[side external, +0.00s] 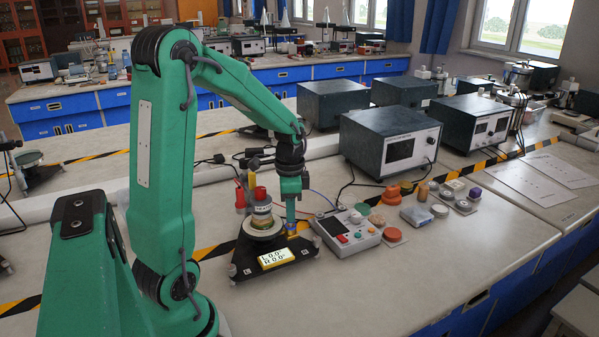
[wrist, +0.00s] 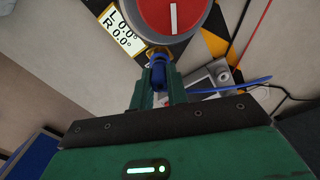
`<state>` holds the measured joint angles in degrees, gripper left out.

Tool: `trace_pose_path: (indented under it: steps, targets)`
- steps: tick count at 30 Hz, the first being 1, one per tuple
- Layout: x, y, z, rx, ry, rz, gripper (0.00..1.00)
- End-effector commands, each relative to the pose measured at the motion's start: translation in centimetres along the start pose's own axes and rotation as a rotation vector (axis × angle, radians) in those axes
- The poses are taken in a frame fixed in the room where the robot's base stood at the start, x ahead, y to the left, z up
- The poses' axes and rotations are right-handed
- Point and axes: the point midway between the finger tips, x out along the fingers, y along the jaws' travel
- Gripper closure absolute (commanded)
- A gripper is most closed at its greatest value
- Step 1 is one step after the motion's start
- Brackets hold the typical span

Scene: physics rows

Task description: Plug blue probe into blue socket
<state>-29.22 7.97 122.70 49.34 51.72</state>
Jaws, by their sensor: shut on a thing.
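My gripper (side external: 291,218) points down at the right rear of a black-based instrument (side external: 240,262). In the wrist view its two fingers (wrist: 158,92) are shut on the blue probe (wrist: 158,74), which has a blue cable (wrist: 232,88). The probe's far end meets or lies very close over a brass-yellow fitting (wrist: 160,52) at the instrument's edge. A small yellow and blue patch (side external: 292,228) shows below my fingers in the side view. I cannot make out a separate blue socket, or tell whether the probe is inside one.
The instrument's red-topped column (wrist: 170,12) stands close to the probe, and its yellow display (side external: 276,259) reads 0.0 on both lines. A grey control box (side external: 345,228) stands just right of my gripper. Colored knobs (side external: 391,195) and dark-cased meters (side external: 390,145) lie beyond.

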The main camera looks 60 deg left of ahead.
Motion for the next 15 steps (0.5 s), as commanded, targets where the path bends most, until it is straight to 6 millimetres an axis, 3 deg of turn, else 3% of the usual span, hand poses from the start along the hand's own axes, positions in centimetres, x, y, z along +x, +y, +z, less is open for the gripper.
trace_pose_path:
  steps: [15]
  targets:
    - [0.47,0.0,0.0,0.0,0.0,0.0,1.0]
